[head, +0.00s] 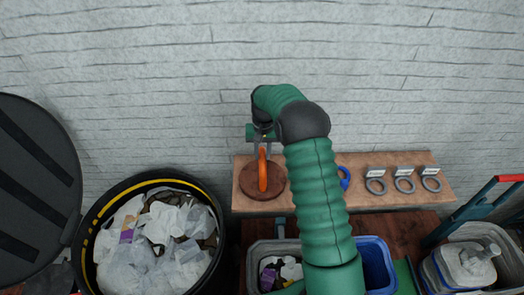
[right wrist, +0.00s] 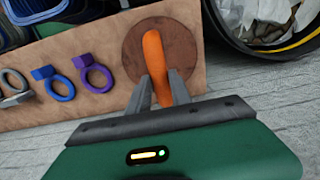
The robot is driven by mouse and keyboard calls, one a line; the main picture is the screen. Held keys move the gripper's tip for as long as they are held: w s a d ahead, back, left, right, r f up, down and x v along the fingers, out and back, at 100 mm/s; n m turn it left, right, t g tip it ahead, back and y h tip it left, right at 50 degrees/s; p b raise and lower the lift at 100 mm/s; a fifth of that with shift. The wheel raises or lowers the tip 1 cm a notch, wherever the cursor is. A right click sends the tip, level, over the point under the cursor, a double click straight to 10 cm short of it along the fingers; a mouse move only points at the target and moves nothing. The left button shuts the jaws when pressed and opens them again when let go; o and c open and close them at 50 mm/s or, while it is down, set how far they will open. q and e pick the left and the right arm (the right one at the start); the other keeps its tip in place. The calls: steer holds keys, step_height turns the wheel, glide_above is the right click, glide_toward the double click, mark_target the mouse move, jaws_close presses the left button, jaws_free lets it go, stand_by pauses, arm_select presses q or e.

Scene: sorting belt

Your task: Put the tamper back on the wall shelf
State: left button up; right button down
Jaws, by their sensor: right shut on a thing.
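My right gripper (head: 264,146) is shut on the orange handle of the tamper (head: 263,172), above the left end of the wall shelf (head: 310,199). The right wrist view shows the gripper (right wrist: 160,88) with its fingers on either side of the orange handle (right wrist: 153,58). A dark brown round disc (head: 247,184) shows around the handle, over the shelf board. I cannot tell whether the disc is part of the tamper or lies on the shelf, nor whether the tamper touches the shelf. My left gripper is not in view.
Beside the disc, the shelf holds purple (right wrist: 94,78) and blue (right wrist: 60,88) ring-shaped items; several grey rings (head: 404,186) with labels lie farther right. A black bin (head: 88,240) of crumpled waste stands left. Grey (head: 252,262) and blue (head: 378,262) containers stand below the shelf.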

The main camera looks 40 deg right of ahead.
steer(key=shift+d, duration=0.2)
steer(key=c, duration=1.6)
jaws_free()
steer(key=shift+s+d+f, duration=0.1)
steer(key=o, duration=0.4)
steer(key=shift+a, duration=0.25)
steer(key=shift+o, duration=0.2)
steer(key=shift+a+r, duration=0.25)
steer(key=shift+a, duration=0.1)
steer(key=shift+r, duration=0.2)
step_height(320, 180, up, 11)
steer(key=b, duration=0.3)
steer(key=s+a+f+n+t, duration=0.1)
steer(key=s+a+f+n, duration=0.15)
steer(key=a, duration=0.55)
steer(key=s+a+f+n, duration=0.2)
steer(key=s+a+f, duration=0.15)
steer(key=a, duration=0.45)
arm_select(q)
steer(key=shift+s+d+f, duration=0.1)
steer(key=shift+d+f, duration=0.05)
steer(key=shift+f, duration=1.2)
arm_select(e)
steer(key=s+a+f+n+t, duration=0.1)
steer(key=s+a+f+n, duration=0.2)
steer(key=s+a, duration=0.5)
steer(key=shift+s+a+f+t, duration=0.3)
steer(key=shift+s+f, duration=0.3)
steer(key=shift+s, duration=1.5)
